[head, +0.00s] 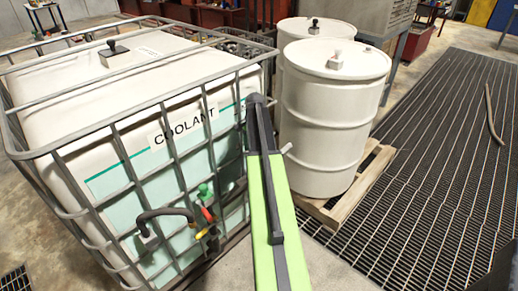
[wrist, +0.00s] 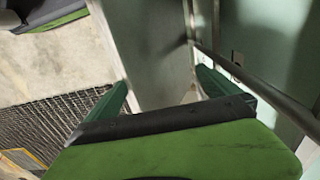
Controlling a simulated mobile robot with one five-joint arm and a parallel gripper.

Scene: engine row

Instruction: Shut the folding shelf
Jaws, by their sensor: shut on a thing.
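In the wrist view, a flat grey-green panel (wrist: 150,45) with a pale edge stands between the two dark green fingers of my gripper (wrist: 162,78). It looks like a part of the folding shelf, though only a piece of it shows. My gripper is shut on it. The exact contact is hidden behind the gripper's green and black body. In the head view, my green arm reaches forward beside the coolant tank, and its far end is out of sight. I cannot make out the folding shelf in the head view.
A caged white coolant tank (head: 163,135) stands left of my arm, with a hose and valves low on its front. White drums (head: 325,125) stand on a wooden pallet (head: 345,205) to the right. Dark floor grating (head: 430,190) is mostly clear. A thin metal rod (wrist: 255,75) crosses the wrist view.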

